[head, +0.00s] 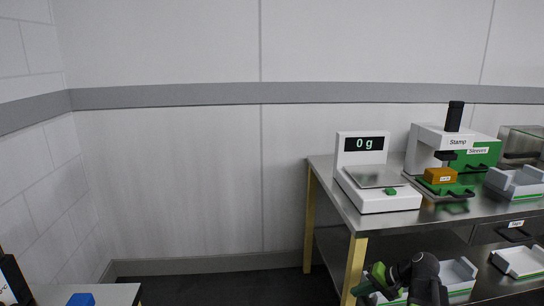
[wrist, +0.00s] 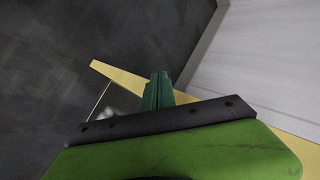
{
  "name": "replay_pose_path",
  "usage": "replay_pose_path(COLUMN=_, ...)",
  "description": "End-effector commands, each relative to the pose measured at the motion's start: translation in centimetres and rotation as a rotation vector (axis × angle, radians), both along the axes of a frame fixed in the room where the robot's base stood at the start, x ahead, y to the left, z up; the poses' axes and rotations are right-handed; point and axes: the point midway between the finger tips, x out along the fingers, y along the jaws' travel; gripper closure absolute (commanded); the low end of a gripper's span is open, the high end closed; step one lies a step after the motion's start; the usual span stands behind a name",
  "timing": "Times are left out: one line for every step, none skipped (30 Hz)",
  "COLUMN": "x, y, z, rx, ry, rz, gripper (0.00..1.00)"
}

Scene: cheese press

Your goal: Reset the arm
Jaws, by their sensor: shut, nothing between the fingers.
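My gripper (head: 369,284) is at the bottom of the head view, low in front of the steel table. In the wrist view its green fingers (wrist: 158,92) are together and hold nothing. Behind them the wrist view shows dark floor, a yellow table leg and a pale wall. My dark arm links hide part of a white tray on the table's lower shelf.
A white tray (head: 459,275) sits below. A blue item (head: 81,299) is at lower left.

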Motion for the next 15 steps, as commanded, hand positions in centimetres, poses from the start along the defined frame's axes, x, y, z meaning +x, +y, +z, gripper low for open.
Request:
replay_pose_path(x=-0.6, y=3.9, z=-1.3, rx=-0.074, ry=0.051, rz=0.085, gripper=1.00)
replay_pose_path(x=-1.0, y=5.6, z=-2.0, rx=-0.123, ry=0.081, rz=0.131, gripper=1.00)
replay_pose_path(x=-1.7, y=7.5, z=-2.9, rx=-0.185, ry=0.118, rz=0.187, gripper=1.00)
replay_pose_path(x=-2.1, y=8.8, z=-3.5, rx=-0.230, ry=0.141, rz=0.225, gripper=1.00)
replay_pose_path(x=-2.5, y=9.9, z=-3.9, rx=-0.273, ry=0.162, rz=0.260, gripper=1.00)
replay_pose_path(x=-3.1, y=11.2, z=-4.4, rx=-0.328, ry=0.184, rz=0.301, gripper=1.00)
replay_pose_path(x=-3.5, y=12.1, z=-4.7, rx=-0.366, ry=0.200, rz=0.332, gripper=1.00)
replay_pose_path(x=-3.9, y=12.9, z=-5.0, rx=-0.404, ry=0.214, rz=0.360, gripper=1.00)
replay_pose_path(x=-4.4, y=13.9, z=-5.3, rx=-0.454, ry=0.230, rz=0.396, gripper=1.00)
replay_pose_path(x=-4.8, y=14.6, z=-5.5, rx=-0.490, ry=0.241, rz=0.421, gripper=1.00)
replay_pose_path(x=-5.1, y=15.2, z=-5.6, rx=-0.525, ry=0.250, rz=0.445, gripper=1.00)
replay_pose_path(x=-5.6, y=16.0, z=-5.7, rx=-0.573, ry=0.260, rz=0.475, gripper=1.00)
replay_pose_path(x=-5.9, y=16.5, z=-5.8, rx=-0.607, ry=0.267, rz=0.497, gripper=1.00)
replay_pose_path(x=-6.2, y=17.1, z=-5.8, rx=-0.641, ry=0.274, rz=0.518, gripper=1.00)
replay_pose_path(x=-6.7, y=17.9, z=-5.8, rx=-0.687, ry=0.281, rz=0.544, gripper=1.00)
